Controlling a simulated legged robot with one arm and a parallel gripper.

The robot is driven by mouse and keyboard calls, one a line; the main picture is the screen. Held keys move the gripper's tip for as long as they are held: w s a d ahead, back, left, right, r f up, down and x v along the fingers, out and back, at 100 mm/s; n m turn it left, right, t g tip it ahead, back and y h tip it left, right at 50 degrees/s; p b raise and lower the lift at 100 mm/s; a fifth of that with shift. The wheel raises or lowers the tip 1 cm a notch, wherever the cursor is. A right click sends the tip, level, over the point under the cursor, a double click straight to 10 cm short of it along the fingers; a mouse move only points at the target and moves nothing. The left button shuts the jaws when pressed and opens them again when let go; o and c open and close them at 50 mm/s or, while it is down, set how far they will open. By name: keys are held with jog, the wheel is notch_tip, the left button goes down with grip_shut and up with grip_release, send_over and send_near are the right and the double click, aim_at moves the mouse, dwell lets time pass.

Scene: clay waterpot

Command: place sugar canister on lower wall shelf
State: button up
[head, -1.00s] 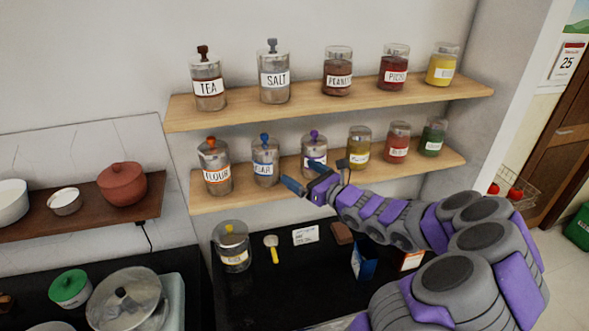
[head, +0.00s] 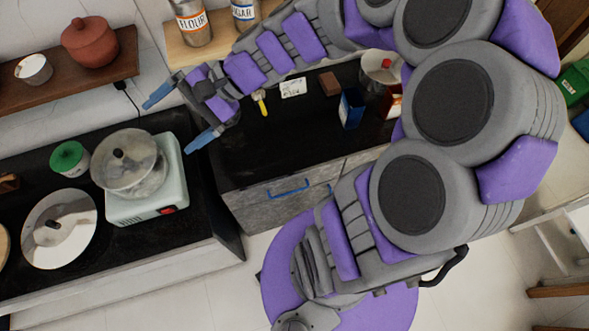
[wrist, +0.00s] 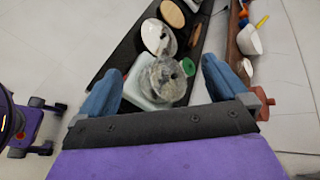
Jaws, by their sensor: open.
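The canister with a blue-edged label, whose letters look like SUGAR (head: 245,13), stands on the lower wall shelf (head: 200,54) at the top of the head view. It is beside the FLOUR canister (head: 193,20), and its top is cut off by the picture edge. My gripper (head: 167,127) is open and empty, its blue fingers spread and pointing left. It is below and left of the shelf, apart from the canister. In the wrist view my gripper (wrist: 163,66) has nothing between its fingers, and neither canister shows. My arm covers part of the shelf.
Left of my gripper a metal pot (head: 128,160) stands on a pale stove (head: 150,198). A green-lidded jar (head: 68,158) and a large lid (head: 60,228) lie nearby. A red pot (head: 88,42) sits on a dark shelf. The dark counter (head: 265,150) holds several small items.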

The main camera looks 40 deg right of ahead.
jog(key=s+f+n+g+h, duration=0.3)
jog(key=s+f+n+h, duration=0.15)
jog(key=s, duration=0.55)
jog(key=s+d+f+n+g+h, duration=0.1)
jog(key=s+d+n+h, duration=0.5)
jog(key=s+d, duration=0.5)
jog(key=shift+d+f+g+h, duration=0.15)
jog(key=shift+d+g+h, duration=0.2)
jog(key=shift+h, duration=0.4)
jog(key=shift+a, duration=0.2)
notch_tip(320, 180, down, 8)
jog(key=b, duration=0.8)
